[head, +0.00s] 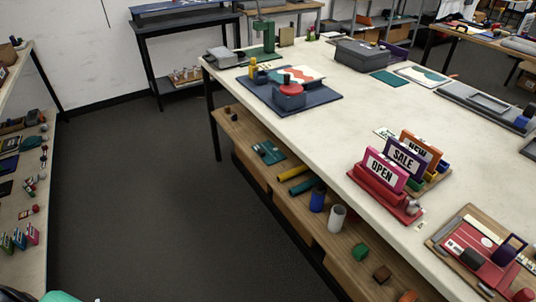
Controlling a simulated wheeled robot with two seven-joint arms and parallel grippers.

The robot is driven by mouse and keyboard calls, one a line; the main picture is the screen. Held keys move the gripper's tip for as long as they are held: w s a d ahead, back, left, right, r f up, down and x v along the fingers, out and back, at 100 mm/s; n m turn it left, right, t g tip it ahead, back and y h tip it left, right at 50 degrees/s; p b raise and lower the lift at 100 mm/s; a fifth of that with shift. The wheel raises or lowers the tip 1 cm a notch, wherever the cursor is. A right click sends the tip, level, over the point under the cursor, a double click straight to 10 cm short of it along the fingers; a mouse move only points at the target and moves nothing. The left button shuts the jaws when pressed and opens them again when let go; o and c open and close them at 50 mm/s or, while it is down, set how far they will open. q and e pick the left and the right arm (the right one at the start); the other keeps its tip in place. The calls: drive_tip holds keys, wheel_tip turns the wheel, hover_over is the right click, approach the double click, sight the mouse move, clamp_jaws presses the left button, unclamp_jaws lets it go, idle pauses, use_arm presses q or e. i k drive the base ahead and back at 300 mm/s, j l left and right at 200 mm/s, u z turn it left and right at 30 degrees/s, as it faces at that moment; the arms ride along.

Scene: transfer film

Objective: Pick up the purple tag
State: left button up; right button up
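A purple sign tag reading SALE (404,157) stands upright in a row of tags on the white table. A pink tag reading OPEN (385,171) stands in front of it in a red holder (376,190) and hides part of it. An orange tag reading NEW (422,146) stands behind it. Neither of my grippers shows in the head view, so nothing is seen touching the tags.
The long white table (350,110) has bare room left of the tags. A wooden tray (480,255) with a red board lies at front right. A blue mat (289,96) carries a red-topped block. A lower wooden shelf (262,160) holds tubes. Dark floor (140,180) is clear at left.

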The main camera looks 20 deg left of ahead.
sight(505, 252)
drive_tip(key=z, duration=1.25)
drive_tip(key=i+j+z, duration=0.15)
drive_tip(key=j, duration=0.3)
drive_tip(key=j+z, duration=0.15)
drive_tip(key=j, duration=0.35)
drive_tip(key=i+j+z, duration=0.2)
drive_tip(key=j, duration=0.3)
drive_tip(key=k+l, duration=0.05)
drive_tip(key=k, duration=0.05)
